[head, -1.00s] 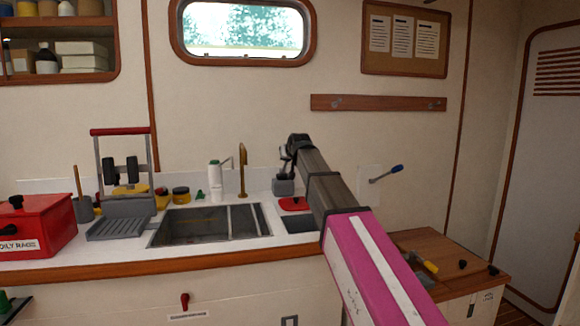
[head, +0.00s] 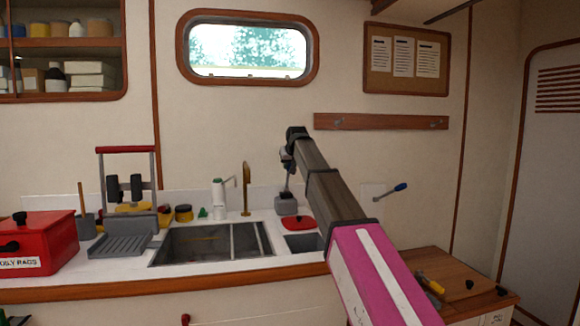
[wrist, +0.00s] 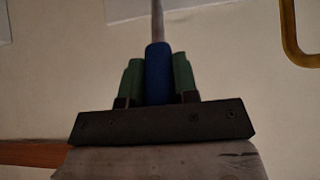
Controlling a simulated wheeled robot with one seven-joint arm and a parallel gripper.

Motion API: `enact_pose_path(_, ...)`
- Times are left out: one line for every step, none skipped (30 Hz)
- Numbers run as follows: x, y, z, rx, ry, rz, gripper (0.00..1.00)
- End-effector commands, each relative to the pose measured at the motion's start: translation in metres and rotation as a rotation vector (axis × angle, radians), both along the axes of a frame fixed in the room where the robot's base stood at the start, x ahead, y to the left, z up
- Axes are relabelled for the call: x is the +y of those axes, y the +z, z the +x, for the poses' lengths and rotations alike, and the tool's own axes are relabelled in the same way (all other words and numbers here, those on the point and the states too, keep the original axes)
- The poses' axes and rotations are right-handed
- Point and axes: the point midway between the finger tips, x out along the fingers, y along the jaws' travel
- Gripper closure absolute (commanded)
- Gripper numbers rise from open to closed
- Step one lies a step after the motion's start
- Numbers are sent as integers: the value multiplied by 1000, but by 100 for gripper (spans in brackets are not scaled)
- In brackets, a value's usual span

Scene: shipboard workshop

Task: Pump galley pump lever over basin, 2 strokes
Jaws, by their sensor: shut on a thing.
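The galley pump (head: 286,206) is a small grey block on the counter behind the sink, with a thin lever (head: 287,185) rising from it. My gripper (head: 287,164) is above the pump at the lever's top. In the wrist view the green finger pads of my gripper (wrist: 158,80) are closed on both sides of the lever's blue handle (wrist: 158,72), and the grey rod (wrist: 157,20) runs on beyond it. The basin (head: 212,246) is a steel sink left of the pump. My arm hides part of the counter's right side.
A brass tap (head: 246,190) and a white bottle (head: 219,200) stand behind the sink. A red lid (head: 299,223) lies near the pump. A blue-handled wall lever (head: 400,187) is to the right. A grey rack (head: 127,235) and red box (head: 38,243) are left.

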Motion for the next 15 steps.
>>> enact_pose_path(0, 0, 1, -3, 0, 1, 96)
enact_pose_path(0, 0, 1, -3, 0, 1, 96)
enact_pose_path(0, 0, 1, -3, 0, 1, 96)
enact_pose_path(0, 0, 1, -3, 0, 1, 96)
enact_pose_path(0, 0, 1, -3, 0, 1, 69)
enact_pose_path(0, 0, 1, -3, 0, 1, 56)
enact_pose_path(0, 0, 1, -3, 0, 1, 47)
enact_pose_path(0, 0, 1, -3, 0, 1, 47)
enact_pose_path(0, 0, 1, -2, 0, 1, 47)
enact_pose_path(0, 0, 1, -2, 0, 1, 47)
enact_pose_path(0, 0, 1, -2, 0, 1, 47)
enact_pose_path(0, 0, 1, -2, 0, 1, 47)
enact_pose_path(0, 0, 1, -2, 0, 1, 47)
enact_pose_path(0, 0, 0, -2, 0, 1, 47)
enact_pose_path(0, 0, 0, -2, 0, 1, 47)
